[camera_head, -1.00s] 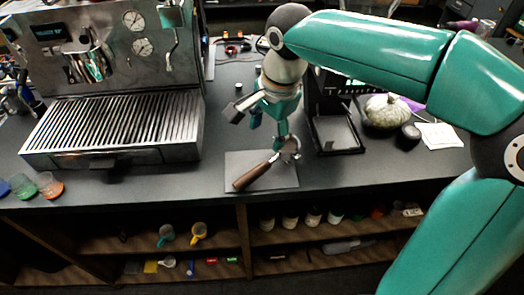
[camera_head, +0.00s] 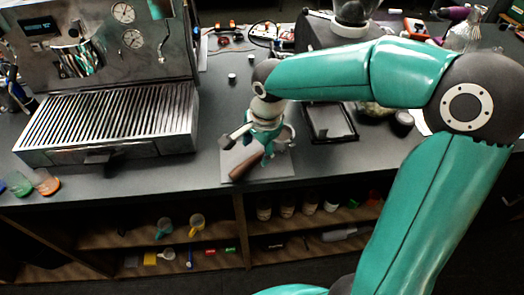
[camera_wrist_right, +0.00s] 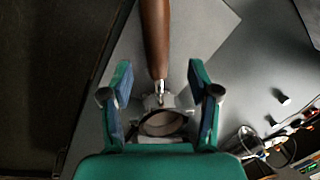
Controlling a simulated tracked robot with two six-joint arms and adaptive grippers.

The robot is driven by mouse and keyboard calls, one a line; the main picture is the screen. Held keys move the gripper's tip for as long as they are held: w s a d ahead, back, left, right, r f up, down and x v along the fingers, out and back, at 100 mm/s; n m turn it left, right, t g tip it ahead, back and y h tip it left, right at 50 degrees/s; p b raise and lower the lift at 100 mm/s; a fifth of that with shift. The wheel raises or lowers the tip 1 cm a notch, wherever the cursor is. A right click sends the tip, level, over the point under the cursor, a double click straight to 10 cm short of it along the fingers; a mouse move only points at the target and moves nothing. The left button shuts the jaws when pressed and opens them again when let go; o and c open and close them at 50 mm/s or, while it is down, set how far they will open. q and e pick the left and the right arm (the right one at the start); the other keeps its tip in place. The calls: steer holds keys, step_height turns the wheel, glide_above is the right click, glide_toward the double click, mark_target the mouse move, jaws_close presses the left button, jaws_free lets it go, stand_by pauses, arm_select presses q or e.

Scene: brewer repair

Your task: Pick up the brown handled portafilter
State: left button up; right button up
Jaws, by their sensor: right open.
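The portafilter lies on a light grey mat (camera_head: 275,171) near the counter's front edge. Its brown handle (camera_head: 246,165) points toward the front left in the head view. In the right wrist view the brown handle (camera_wrist_right: 155,38) runs up from a metal neck and a round metal basket (camera_wrist_right: 163,122). My right gripper (camera_head: 262,147) is directly over the portafilter. In the right wrist view its two open fingers (camera_wrist_right: 160,85) stand on either side of the portafilter's neck, apart from it. The gripper and wrist partly hide the basket in the head view. My left gripper is not in view.
An espresso machine with a slatted drip tray (camera_head: 110,119) stands at the left. A black tray (camera_head: 330,122) lies right of the mat. Small coloured cups (camera_head: 45,182) sit at the front left. Cups and small items stand on the shelves below.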

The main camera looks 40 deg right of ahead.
mark_target(256, 155)
steer(key=f, duration=0.4)
steer(key=shift+w+p, duration=0.3)
steer(key=shift+w, duration=0.05)
jaws_close()
steer(key=shift+r, duration=0.1)
